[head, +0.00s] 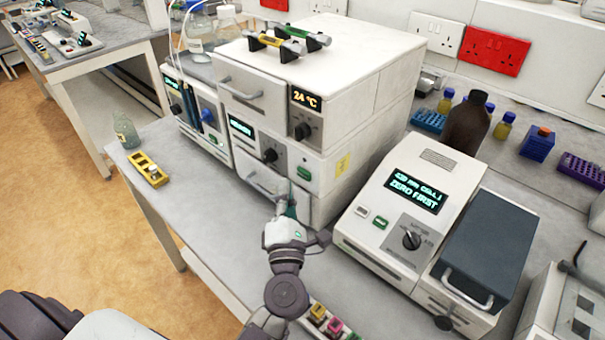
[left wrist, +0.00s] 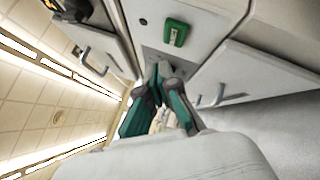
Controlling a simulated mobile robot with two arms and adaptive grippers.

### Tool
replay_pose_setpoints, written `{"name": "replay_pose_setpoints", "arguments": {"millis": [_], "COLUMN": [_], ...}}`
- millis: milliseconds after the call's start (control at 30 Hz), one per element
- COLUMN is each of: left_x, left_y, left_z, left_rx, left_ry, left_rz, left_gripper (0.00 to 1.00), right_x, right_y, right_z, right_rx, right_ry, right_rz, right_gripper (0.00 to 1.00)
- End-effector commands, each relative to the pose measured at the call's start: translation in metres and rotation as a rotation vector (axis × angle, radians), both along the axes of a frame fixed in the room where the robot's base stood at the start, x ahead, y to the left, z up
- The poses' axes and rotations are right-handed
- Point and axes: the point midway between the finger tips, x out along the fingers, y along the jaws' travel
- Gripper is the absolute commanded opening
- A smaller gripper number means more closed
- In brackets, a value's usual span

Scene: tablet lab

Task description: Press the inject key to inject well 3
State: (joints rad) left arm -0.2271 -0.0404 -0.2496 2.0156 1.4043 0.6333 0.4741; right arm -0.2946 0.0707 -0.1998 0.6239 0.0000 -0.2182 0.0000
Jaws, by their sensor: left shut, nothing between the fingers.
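The stacked instrument has a middle module (head: 317,163) with a small lit display (head: 241,127), a dark knob (head: 270,155) and a green key (head: 304,173) on its front. The key also shows in the left wrist view (left wrist: 176,33); any label on it is too small to read. My left gripper (head: 291,196) is shut and empty, in front of the stack, just below the key in the picture. In the left wrist view its green-padded fingertips (left wrist: 158,70) meet just below the key, with a visible gap to it. The display text is unreadable. My right gripper is out of view.
A bench instrument (head: 375,190) reading "ZERO FIRST" stands to the right, with its own green key. A yellow rack (head: 150,180) and a glass bottle (head: 125,130) are at the left bench end. A tray of coloured items (head: 325,322) lies near the front edge.

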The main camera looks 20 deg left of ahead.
Motion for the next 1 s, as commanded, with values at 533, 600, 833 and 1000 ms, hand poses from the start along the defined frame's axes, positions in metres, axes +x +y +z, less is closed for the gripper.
{"name": "replay_pose_setpoints", "arguments": {"millis": [533, 600, 833, 1000], "left_x": [0.016, 0.015, 0.015, 0.015], "left_y": [-0.005, -0.006, -0.005, -0.005], "left_z": [0.001, 0.001, 0.001, 0.0], "left_rx": [0.001, 0.001, 0.001, 0.001], "left_ry": [0.0, 0.0, 0.0, 0.0], "left_rz": [0.0, 0.0, 0.0, 0.0], "left_gripper": [0.0, 0.0, 0.0, 0.0], "right_x": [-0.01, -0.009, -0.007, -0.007], "right_y": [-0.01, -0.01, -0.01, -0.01], "right_z": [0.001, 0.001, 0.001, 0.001], "right_rx": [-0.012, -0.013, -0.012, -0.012], "right_ry": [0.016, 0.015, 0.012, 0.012], "right_rz": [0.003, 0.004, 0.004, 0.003], "right_gripper": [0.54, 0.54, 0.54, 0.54]}}
